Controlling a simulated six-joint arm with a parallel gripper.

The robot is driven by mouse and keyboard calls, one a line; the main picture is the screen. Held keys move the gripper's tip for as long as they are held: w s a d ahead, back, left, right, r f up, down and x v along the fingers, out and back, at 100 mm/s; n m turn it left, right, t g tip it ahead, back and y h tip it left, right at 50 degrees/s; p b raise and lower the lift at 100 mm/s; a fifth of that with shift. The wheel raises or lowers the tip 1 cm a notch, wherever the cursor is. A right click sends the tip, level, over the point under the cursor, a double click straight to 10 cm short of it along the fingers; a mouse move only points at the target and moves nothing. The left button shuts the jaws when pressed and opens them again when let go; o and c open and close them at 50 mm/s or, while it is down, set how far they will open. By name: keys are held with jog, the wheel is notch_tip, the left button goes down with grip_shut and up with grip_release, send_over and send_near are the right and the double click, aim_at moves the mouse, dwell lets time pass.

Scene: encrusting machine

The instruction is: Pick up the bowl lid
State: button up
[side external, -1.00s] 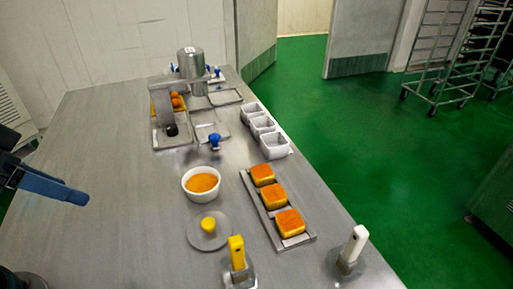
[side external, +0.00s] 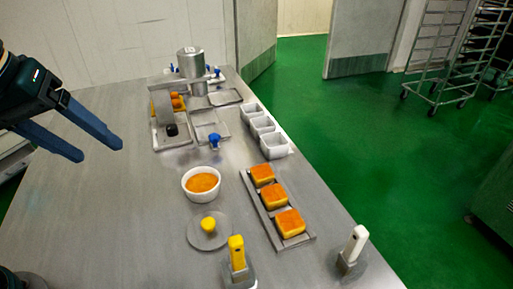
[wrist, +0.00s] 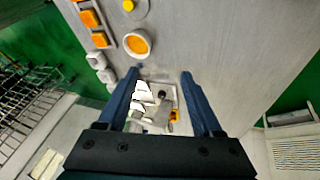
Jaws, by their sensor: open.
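The bowl lid (side external: 208,230) is a flat grey disc with a yellow knob, lying on the steel table in front of the white bowl (side external: 187,190). The bowl is uncovered and holds an orange filling. In the wrist view the lid (wrist: 134,13) is at the top edge, partly cut off, with the bowl (wrist: 127,51) below it. My gripper (side external: 102,150) is open and empty, raised above the left side of the table, well apart from the lid. In the wrist view my gripper's fingers (wrist: 163,74) are spread, with the machine seen between them.
The encrusting machine (side external: 190,63) stands at the back. White tins (side external: 262,126) and a tray (side external: 282,239) of orange-topped cakes lie right of the bowl. A yellow-handled tool (side external: 237,254) and a white-handled tool (side external: 355,244) stand in front. The table's left side is clear.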

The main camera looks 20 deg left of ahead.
jog(key=w+d+f+n+g, duration=0.1)
jog(key=w+d+n+g, duration=0.1)
jog(key=w+d, duration=0.25)
jog(key=n+g, duration=0.1)
jog(key=g, duration=0.2)
send_over(208, 222)
jog(key=f, duration=0.7)
jog(key=w+f, duration=0.1)
jog(key=f, duration=0.2)
jog(key=shift+a+f, duration=0.25)
jog(key=shift+a, duration=0.05)
jog(key=f, duration=0.4)
jog(key=s+f, duration=0.1)
jog(key=shift+d+f, duration=0.25)
jog(key=shift+f, duration=0.7)
grip_shut()
